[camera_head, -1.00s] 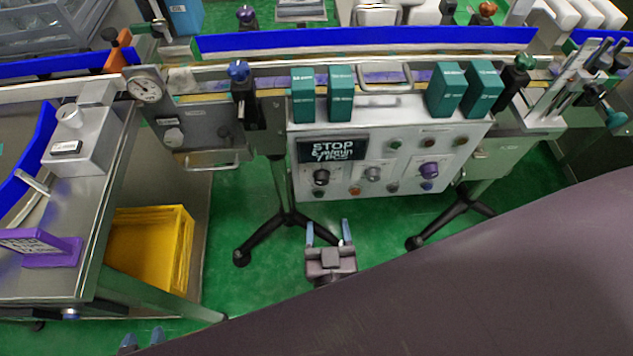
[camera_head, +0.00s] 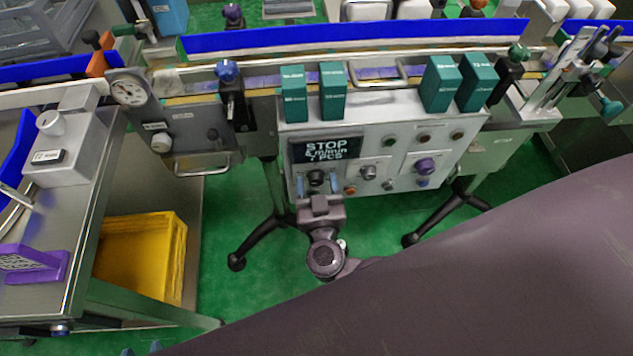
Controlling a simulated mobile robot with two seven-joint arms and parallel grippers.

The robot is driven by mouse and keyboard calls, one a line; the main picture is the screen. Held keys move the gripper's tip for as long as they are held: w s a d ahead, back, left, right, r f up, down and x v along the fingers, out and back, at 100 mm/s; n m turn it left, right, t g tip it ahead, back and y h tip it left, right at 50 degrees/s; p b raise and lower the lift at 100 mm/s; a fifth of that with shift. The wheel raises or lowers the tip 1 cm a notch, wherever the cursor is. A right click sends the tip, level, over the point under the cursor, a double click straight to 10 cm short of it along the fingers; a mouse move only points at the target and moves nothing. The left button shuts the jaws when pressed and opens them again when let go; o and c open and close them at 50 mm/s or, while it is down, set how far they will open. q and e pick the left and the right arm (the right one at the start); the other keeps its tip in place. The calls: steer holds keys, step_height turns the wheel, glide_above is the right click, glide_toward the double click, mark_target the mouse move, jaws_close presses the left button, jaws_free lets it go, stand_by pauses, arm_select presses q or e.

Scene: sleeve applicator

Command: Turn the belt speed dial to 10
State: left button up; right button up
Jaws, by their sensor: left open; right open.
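The control panel (camera_head: 350,150) is a pale box on the conveyor's front. Its black display (camera_head: 325,148) reads "STOP", what looks like "6 m/min", and a PCS count. A black dial (camera_head: 316,178) is just below the display and a grey dial (camera_head: 368,172) is to its right. Labels are too small to read, so I cannot tell which is the belt speed dial. My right gripper (camera_head: 317,187) is open, its blue fingertips either side of the black dial; contact is unclear. My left gripper (camera_head: 140,350) barely shows at the bottom edge, open and empty.
A purple knob (camera_head: 425,166) and several small buttons share the panel. Green boxes (camera_head: 332,90) stand along its top. A steel table (camera_head: 75,215) and yellow bin (camera_head: 145,255) are at left. Black tripod feet (camera_head: 268,240) stand on green floor.

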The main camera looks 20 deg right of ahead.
steer(key=c, duration=0.9)
